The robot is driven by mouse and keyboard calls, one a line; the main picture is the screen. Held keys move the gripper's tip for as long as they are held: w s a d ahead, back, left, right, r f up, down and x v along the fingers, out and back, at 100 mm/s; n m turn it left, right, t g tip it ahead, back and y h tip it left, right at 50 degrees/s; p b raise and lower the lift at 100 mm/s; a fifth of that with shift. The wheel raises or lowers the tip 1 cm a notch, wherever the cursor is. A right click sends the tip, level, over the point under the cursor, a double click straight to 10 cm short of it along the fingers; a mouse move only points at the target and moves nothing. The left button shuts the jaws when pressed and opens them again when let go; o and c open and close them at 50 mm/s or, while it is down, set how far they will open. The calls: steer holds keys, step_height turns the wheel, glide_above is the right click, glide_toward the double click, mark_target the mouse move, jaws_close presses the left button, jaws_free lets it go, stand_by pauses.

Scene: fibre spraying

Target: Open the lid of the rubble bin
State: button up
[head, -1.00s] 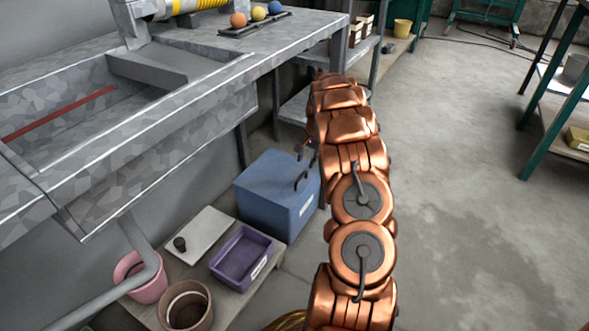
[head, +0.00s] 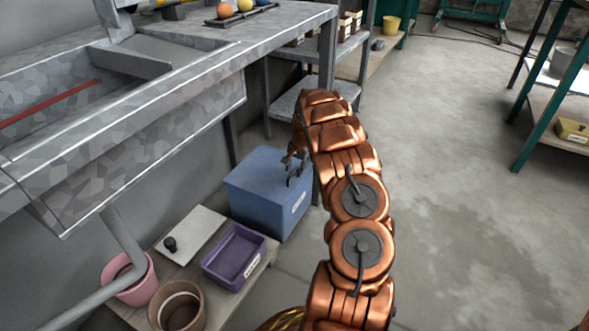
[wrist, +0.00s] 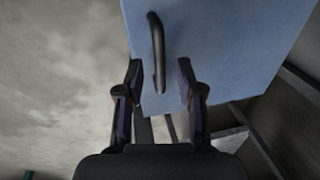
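The blue bin (head: 265,205) stands on the floor beside the bench, with a pale label on its front; I take it to be the rubble bin. Its lid looks shut. In the wrist view the lid's blue surface (wrist: 215,45) fills the upper right, with a dark bar handle (wrist: 156,45) near its left edge. My gripper (wrist: 158,75) is open and empty, its two fingers on either side of the handle's lower end in the picture. I cannot tell whether they touch it. In the head view my gripper (head: 294,170) is over the bin, partly hidden by my arm.
The grey bench and trough (head: 130,130) overhang at the left. A low shelf holds a purple tray (head: 235,256), a white board (head: 190,233) with a dark knob, a pink pot (head: 130,280) and a brown pot (head: 178,306). Open floor (head: 450,170) lies to the right.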

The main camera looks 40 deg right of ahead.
jaws_close()
stand_by(0.4)
steer(key=shift+r, duration=0.1)
